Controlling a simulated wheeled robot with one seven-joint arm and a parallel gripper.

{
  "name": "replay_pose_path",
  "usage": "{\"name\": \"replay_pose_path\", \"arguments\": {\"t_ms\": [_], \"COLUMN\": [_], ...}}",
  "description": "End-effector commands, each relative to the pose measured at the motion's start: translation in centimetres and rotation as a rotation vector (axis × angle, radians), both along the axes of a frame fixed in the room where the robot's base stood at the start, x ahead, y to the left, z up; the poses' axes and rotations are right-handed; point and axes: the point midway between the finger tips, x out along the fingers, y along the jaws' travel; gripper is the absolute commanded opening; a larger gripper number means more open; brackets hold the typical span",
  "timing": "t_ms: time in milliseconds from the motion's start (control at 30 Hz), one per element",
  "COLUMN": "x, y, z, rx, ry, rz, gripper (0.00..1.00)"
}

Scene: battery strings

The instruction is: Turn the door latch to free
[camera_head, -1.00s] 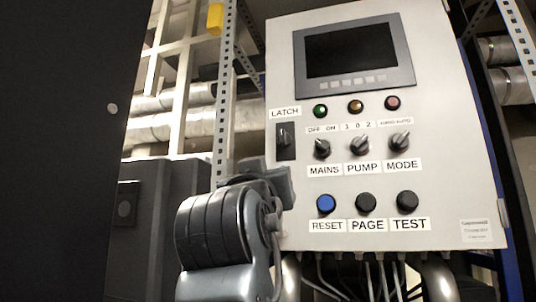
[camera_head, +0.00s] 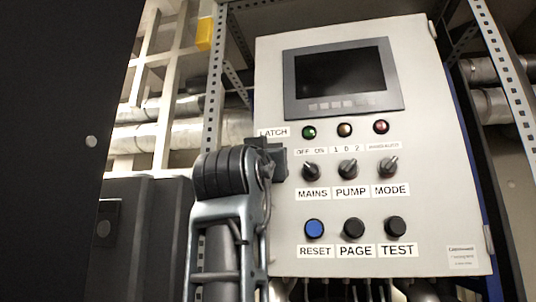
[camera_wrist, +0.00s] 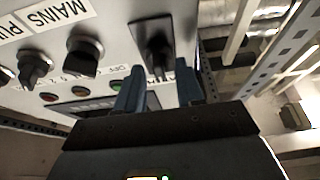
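The latch (camera_wrist: 154,38) is a black rectangular plate with a dark handle on the grey cabinet front (camera_head: 420,200). In the wrist view its handle sticks out toward my gripper and lies just ahead of the gap between the fingers. I cannot tell whether the fingers touch it. My gripper (camera_wrist: 158,84) has two blue-grey fingers spread apart, with nothing held between them. In the head view my gripper (camera_head: 275,160) is in front of the latch and hides it. The LATCH label (camera_head: 273,132) shows just above.
The MAINS knob (camera_head: 311,170), PUMP knob (camera_head: 348,168) and MODE knob (camera_head: 388,166) sit right of my gripper, below small lamps. A screen (camera_head: 342,76) is above, and the blue RESET button (camera_head: 314,229) below. A perforated post (camera_head: 214,110) stands close left of the cabinet.

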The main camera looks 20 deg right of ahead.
Motion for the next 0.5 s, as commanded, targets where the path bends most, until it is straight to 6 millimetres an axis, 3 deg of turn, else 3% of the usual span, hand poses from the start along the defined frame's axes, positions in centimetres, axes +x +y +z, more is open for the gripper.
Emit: {"name": "replay_pose_path", "arguments": {"t_ms": [267, 500], "x": [0.14, 0.13], "y": [-0.12, -0.11], "z": [0.05, 0.05], "rx": [-0.001, 0.0], "ry": [-0.001, 0.0], "rz": [0.0, 0.0], "gripper": [0.37, 0.15]}}
